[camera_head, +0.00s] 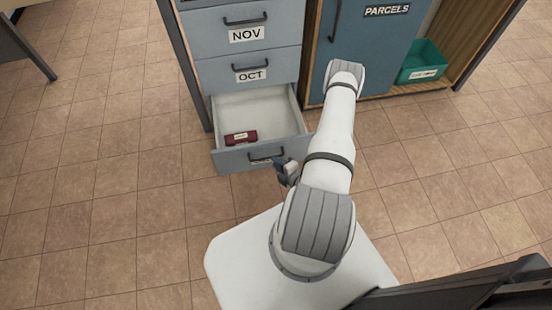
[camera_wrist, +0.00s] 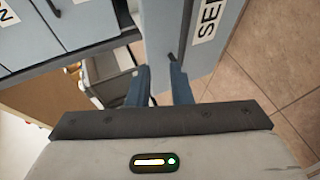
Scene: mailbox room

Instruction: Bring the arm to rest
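My arm reaches forward over the floor in the head view. My gripper (camera_head: 286,172) is just in front of the pulled-out drawer's front, at its right part. In the wrist view my two blue-grey fingers (camera_wrist: 162,84) are apart, with nothing seen between them. The drawer front (camera_wrist: 205,45) with its label beginning "SE" is close beyond them, and part of its dark handle shows near the fingertips. Whether the fingers touch the handle I cannot tell. The open drawer (camera_head: 285,108) holds a dark red labelled item (camera_head: 241,138).
Shut drawers marked NOV (camera_head: 246,34) and OCT (camera_head: 250,76) are above the open one. A blue PARCELS door (camera_head: 385,50) stands to the right. A green labelled bin (camera_head: 422,62) sits in the wooden compartment. The tiled floor (camera_head: 100,200) at left is clear.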

